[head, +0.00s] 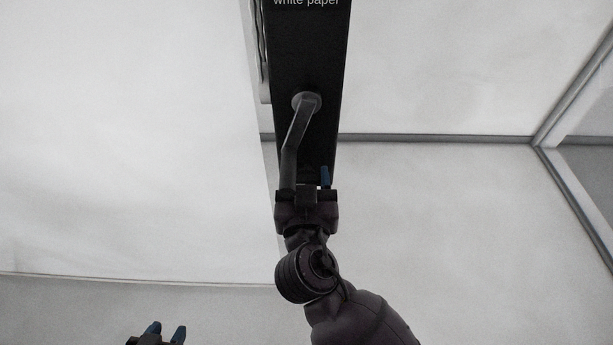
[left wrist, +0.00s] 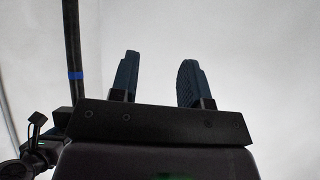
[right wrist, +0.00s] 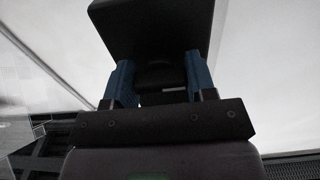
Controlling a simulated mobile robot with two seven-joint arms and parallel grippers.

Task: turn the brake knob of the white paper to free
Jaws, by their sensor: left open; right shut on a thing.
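A black upright panel (head: 310,60) labelled "white paper" stands at top centre in the head view. A grey lever-like brake knob (head: 299,130) hangs from a round hub on it, angled down and slightly left. My right gripper (head: 308,180) is at the lever's lower end, over the panel's bottom. In the right wrist view my right gripper (right wrist: 160,82) has its blue fingers on either side of a dark part, seemingly the knob's end; the contact is partly hidden. My left gripper (head: 165,332) is open and empty at the bottom left; its parted fingers show in the left wrist view (left wrist: 160,80).
A large white sheet (head: 120,140) fills the left side, beside the panel. Grey frame bars (head: 440,138) cross the white wall at right. Free space surrounds the left gripper.

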